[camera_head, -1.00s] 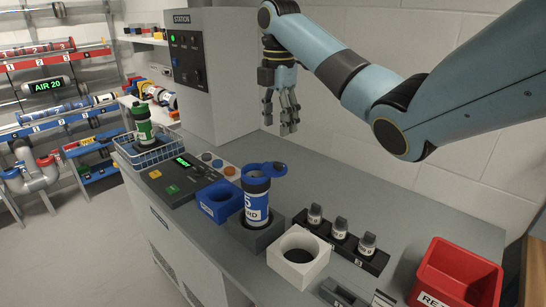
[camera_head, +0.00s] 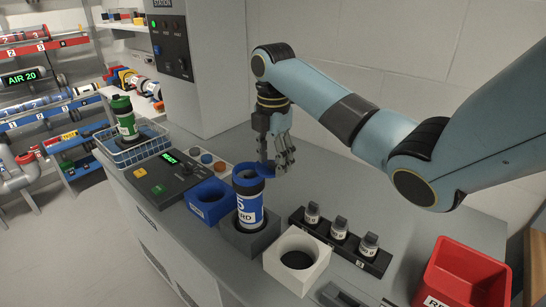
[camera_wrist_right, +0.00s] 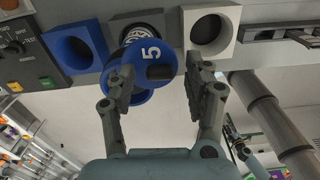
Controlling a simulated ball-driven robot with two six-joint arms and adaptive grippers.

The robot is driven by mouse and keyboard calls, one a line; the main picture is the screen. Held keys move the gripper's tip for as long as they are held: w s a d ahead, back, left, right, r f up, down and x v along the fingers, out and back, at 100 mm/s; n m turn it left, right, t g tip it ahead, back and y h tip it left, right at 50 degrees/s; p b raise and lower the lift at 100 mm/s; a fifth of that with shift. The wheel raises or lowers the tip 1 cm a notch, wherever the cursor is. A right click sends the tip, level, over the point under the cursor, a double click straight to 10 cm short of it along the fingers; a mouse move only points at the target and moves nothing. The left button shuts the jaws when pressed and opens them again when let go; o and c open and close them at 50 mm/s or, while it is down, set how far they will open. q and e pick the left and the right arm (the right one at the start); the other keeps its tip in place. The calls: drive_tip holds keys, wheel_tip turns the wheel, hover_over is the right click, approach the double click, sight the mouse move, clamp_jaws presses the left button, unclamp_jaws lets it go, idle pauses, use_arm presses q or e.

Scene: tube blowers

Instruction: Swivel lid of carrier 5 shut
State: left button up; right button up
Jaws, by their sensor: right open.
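Carrier 5 (camera_head: 249,207) is a blue and white tube standing upright in a dark grey holder (camera_head: 237,237). Its mouth (camera_wrist_right: 137,36) shows uncovered in the right wrist view. Its blue lid (camera_head: 263,168) is swung out to the back side, off the mouth; in the right wrist view the lid (camera_wrist_right: 150,52) shows a white 5. My left gripper is not in view.
A blue block (camera_head: 210,198) and a white block (camera_head: 296,258) with a round hole flank the holder. A black rack (camera_head: 340,242) with several small capped vials stands to the right. A red bin (camera_head: 457,277) is at far right. A control panel (camera_head: 170,172) lies left.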

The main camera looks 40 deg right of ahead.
clamp_jaws()
drive_tip(key=shift+a, duration=0.1)
drive_tip(key=m, duration=0.1)
drive_tip(key=a+m, duration=0.1)
drive_tip(key=m, duration=0.2)
drive_tip(key=shift+w+a+m, duration=0.2)
drive_tip(key=shift+a+m, duration=0.1)
drive_tip(key=shift+a, duration=0.1)
drive_tip(key=m, duration=0.1)
drive_tip(key=a+m, duration=0.1)
drive_tip(key=m, duration=0.1)
drive_tip(key=w+m, duration=0.1)
drive_tip(key=shift+a, duration=0.25)
drive_tip(key=shift+w+a+m, duration=0.25)
drive_tip(key=shift+w+m, duration=0.3)
drive_tip(key=shift+m, duration=1)
drive_tip(key=shift+w+a+m, duration=0.2)
drive_tip(key=shift+w+m, duration=0.4)
drive_tip(key=shift+m, duration=1)
drive_tip(key=shift+w+a+m, duration=0.25)
drive_tip(key=shift+w+m, duration=0.3)
drive_tip(key=shift+m, duration=1)
